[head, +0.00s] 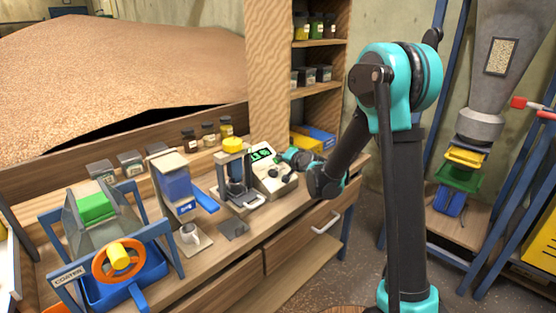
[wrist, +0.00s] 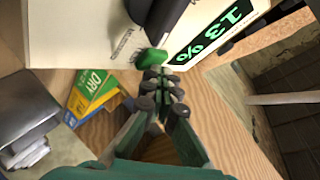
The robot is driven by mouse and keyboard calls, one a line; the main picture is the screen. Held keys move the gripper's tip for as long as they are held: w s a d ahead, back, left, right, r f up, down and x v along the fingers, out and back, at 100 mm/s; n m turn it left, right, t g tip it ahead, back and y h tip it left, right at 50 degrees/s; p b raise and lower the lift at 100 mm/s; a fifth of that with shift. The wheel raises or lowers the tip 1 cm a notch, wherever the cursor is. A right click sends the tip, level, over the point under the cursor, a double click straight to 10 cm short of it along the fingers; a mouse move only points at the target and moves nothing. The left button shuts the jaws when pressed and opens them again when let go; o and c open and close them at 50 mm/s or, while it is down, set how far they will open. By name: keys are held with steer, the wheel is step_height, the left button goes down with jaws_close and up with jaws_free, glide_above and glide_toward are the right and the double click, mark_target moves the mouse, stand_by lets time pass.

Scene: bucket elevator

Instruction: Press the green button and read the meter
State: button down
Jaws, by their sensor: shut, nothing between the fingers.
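The moisture meter (head: 272,182) is a cream box on the bench, with a lit green display (head: 262,152). In the wrist view the display (wrist: 212,35) is rotated and reads "13 %". The green button (wrist: 150,58) sits on the meter's face beside a dark round part. My gripper (wrist: 160,74) is shut and empty, its fingertips right at the button's edge; I cannot tell whether they press on it. In the head view my gripper (head: 287,155) reaches the meter's right side from the right, and the button is not clear there.
A grain heap (head: 120,75) lies behind.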

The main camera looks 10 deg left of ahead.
steer(key=shift+s+d+r, duration=0.15)
steer(key=shift+r, duration=0.3)
steer(key=shift+s+d+r, duration=0.1)
steer(key=shift+d+r, duration=0.05)
steer(key=shift+r, duration=0.25)
steer(key=shift+s+d+r, duration=0.25)
steer(key=shift+d+r, duration=0.05)
steer(key=shift+r, duration=0.45)
steer(key=shift+s+d+r, duration=0.2)
steer(key=shift+d+r, duration=0.1)
steer(key=shift+r, duration=0.45)
steer(key=shift+s+d+r, duration=0.25)
steer(key=shift+d+r, duration=0.05)
steer(key=shift+r, duration=0.45)
steer(key=s+d+f+n+g+h, duration=0.1)
steer(key=s+d+f+g+h, duration=0.1)
steer(key=s+d+f, duration=0.3)
steer(key=s+d+f+n+g+h, duration=0.2)
steer(key=s+d+f, duration=0.3)
steer(key=s+d, duration=0.8)
steer(key=s+d+f+n+g+h, duration=0.1)
steer(key=s+d+f+g+h, duration=0.2)
steer(key=s, duration=1.6)
steer(key=d+f+h, duration=0.1)
steer(key=d+f, duration=0.2)
steer(key=d, duration=0.4)
steer(key=shift+g, duration=0.3)
